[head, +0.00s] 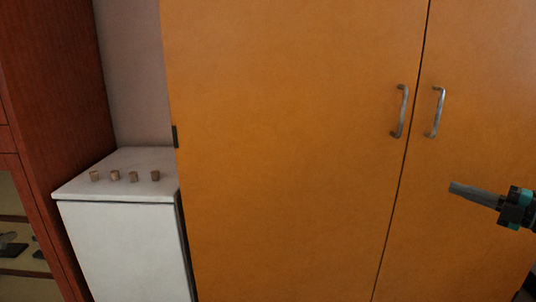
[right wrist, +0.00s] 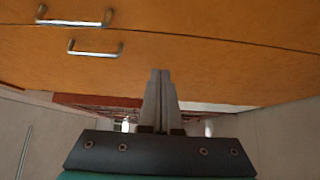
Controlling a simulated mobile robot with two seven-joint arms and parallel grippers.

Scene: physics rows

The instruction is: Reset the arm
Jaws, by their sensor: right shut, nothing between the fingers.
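My right gripper (head: 453,187) comes in from the right edge in the head view, in front of the right door of an orange wooden cabinet (head: 290,120). Its fingers are together with nothing between them, as the right wrist view (right wrist: 160,72) also shows. It is below and to the right of the two metal door handles, the left one (head: 401,111) and the right one (head: 436,112), and apart from both. The cabinet doors look closed. My left gripper is not in view.
A white cabinet (head: 125,245) with several small brown blocks (head: 115,175) on its top stands left of the orange cabinet. A dark red wooden cabinet (head: 55,100) with open-looking shelves stands at the far left. A bare wall (head: 135,70) shows between them.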

